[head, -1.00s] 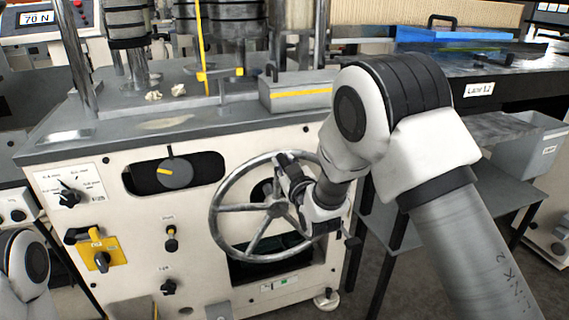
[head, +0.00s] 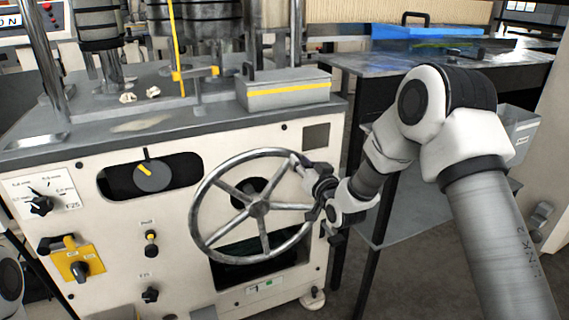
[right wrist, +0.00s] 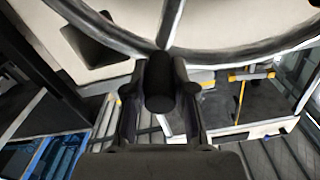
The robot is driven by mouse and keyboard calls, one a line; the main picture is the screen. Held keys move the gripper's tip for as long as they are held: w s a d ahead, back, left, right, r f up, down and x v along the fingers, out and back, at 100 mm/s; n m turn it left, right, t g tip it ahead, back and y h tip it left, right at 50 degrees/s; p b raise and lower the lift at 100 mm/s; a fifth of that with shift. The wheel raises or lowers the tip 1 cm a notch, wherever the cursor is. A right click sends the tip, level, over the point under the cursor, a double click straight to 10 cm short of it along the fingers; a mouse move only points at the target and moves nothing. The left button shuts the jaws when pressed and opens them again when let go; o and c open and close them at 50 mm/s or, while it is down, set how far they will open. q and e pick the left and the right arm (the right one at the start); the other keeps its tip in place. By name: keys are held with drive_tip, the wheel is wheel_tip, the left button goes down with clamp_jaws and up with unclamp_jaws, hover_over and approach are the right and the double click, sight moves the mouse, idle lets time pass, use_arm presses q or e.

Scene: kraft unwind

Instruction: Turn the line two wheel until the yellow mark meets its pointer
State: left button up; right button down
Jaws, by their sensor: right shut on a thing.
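The spoked grey hand wheel (head: 259,208) stands on the cream front of the machine. My right gripper (head: 306,170) is at the upper right of its rim. In the right wrist view my right gripper (right wrist: 160,88) is shut on the black handle (right wrist: 160,82) of the wheel, with the rim (right wrist: 120,38) behind. To the wheel's left, a grey dial (head: 154,178) sits in a dark slot. Its yellow mark (head: 146,169) lies at the upper left, close below the black pointer (head: 146,154) but not clearly in line with it. My left gripper is out of view.
A selector (head: 41,204), a yellow switch plate (head: 79,262) and two small knobs (head: 151,243) are left of the wheel. A grey box with a yellow stripe (head: 288,92) sits on the machine top. A dark table (head: 440,65) stands at the right.

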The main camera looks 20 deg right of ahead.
drive_tip(key=d+f+m+b, duration=0.4)
drive_tip(key=d+f+m, duration=0.1)
drive_tip(key=d+f, duration=0.3)
drive_tip(key=shift+f+m, duration=0.3)
drive_tip(key=shift+f, duration=0.3)
drive_tip(key=shift+w, duration=0.1)
drive_tip(key=c, duration=1)
unclamp_jaws()
drive_tip(key=shift+o, duration=0.2)
drive_tip(key=s, duration=1.2)
drive_tip(key=shift+d, duration=0.15)
